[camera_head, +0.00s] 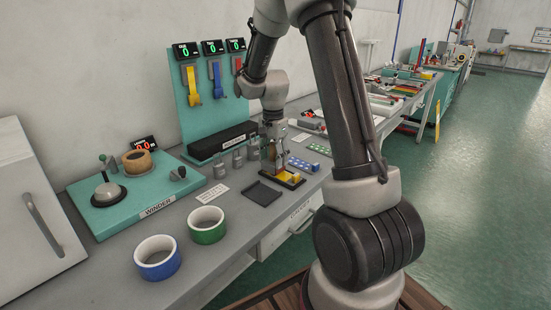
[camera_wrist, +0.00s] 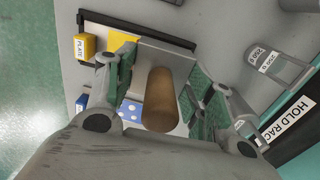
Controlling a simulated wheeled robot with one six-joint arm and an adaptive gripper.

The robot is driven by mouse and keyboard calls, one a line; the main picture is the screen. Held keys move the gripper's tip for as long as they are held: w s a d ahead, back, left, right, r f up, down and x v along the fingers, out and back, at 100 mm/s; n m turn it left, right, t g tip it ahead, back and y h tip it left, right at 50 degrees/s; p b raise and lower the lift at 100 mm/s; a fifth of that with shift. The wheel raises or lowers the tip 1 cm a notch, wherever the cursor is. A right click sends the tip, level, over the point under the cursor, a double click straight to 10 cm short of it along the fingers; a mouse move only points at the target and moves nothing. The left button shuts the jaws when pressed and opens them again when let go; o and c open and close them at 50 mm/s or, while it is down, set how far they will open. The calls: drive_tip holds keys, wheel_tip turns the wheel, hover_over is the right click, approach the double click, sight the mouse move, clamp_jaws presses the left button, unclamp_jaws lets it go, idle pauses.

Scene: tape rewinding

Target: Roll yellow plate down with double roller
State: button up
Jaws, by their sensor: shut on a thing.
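The yellow plate (camera_head: 281,171) lies on a small black base on the bench, below my gripper (camera_head: 274,148). In the wrist view the yellow plate (camera_wrist: 121,40) shows partly, with the roller covering some of it. A yellow block labelled PLATE (camera_wrist: 86,46) sits beside it at the base's edge. My gripper (camera_wrist: 163,84) is shut on the brown cylindrical handle (camera_wrist: 160,98) of the roller, whose grey flat body (camera_wrist: 172,58) reaches over the plate. The rollers themselves are hidden, so I cannot tell whether they touch the plate.
An empty dark tray (camera_head: 263,193) lies just left of the plate. Grey weights (camera_head: 238,158) and a black hold rack (camera_head: 222,142) stand behind. Blue (camera_head: 299,164) and green (camera_head: 319,149) dotted pads lie to the right.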

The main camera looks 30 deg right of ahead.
sight(285, 176)
drive_tip(key=shift+w+a, duration=0.2)
drive_tip(key=shift+w, duration=0.5)
drive_tip(key=shift+s+d, duration=0.2)
drive_tip(key=shift+s, duration=0.3)
drive_tip(key=shift+s+d, duration=0.15)
drive_tip(key=shift+s, duration=0.45)
drive_tip(key=shift+s+d+f, duration=0.1)
drive_tip(key=shift+s+d, duration=0.15)
drive_tip(key=shift+s, duration=0.4)
drive_tip(key=shift+s+d+r, duration=0.1)
drive_tip(key=shift+s+d, duration=0.15)
drive_tip(key=shift+s, duration=0.45)
drive_tip(key=shift+s+d+f, duration=0.1)
drive_tip(key=shift+s+d, duration=0.15)
drive_tip(key=shift+s, duration=0.4)
wheel_tip(285, 176, up, 6)
